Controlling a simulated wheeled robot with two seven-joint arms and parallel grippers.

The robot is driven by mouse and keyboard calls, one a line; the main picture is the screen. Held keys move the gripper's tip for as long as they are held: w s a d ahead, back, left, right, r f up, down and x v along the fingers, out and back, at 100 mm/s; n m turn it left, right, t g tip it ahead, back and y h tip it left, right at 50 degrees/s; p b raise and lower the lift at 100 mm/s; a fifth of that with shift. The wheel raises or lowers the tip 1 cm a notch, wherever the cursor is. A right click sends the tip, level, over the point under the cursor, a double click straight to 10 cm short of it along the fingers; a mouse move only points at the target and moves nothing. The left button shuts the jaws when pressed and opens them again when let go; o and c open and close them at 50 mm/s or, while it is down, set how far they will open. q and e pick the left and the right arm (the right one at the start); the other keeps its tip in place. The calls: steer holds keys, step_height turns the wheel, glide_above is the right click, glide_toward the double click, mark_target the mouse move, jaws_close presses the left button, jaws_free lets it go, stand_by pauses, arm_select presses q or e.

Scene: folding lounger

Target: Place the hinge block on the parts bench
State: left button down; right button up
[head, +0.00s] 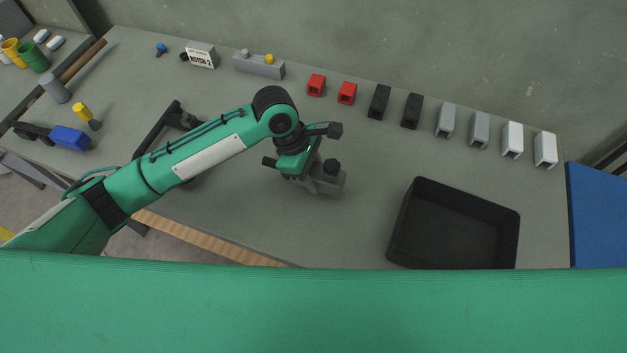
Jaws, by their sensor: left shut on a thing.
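The parts bench (245,213) is a long grey-green top that crosses the head view. My left gripper (310,168) reaches over its middle from the left and points down. It is shut on a grey block with a dark knob, which I take to be the hinge block (327,184). The gripper hides part of the block. I cannot tell whether the block touches the bench or hangs just above it. My right gripper is not in view.
A black open bin (455,185) stands to the right. Red blocks (316,85), black blocks (379,101), grey blocks (446,120) and white blocks (513,139) line the back. A grey fixture (259,66) and a motor box (202,55) stand back left. Bench around the held block is clear.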

arm_select(q)
steer(key=shift+f, duration=2.35)
steer(key=shift+p, duration=0.3)
steer(key=c, duration=0.8)
jaws_free()
steer(key=shift+f, duration=0.1)
steer(key=shift+c, duration=0.2)
steer(key=shift+r, duration=0.25)
steer(key=b+v, duration=0.1)
steer(key=v, duration=1)
steer(key=shift+a+r, duration=0.25)
steer(key=shift+r, duration=0.1)
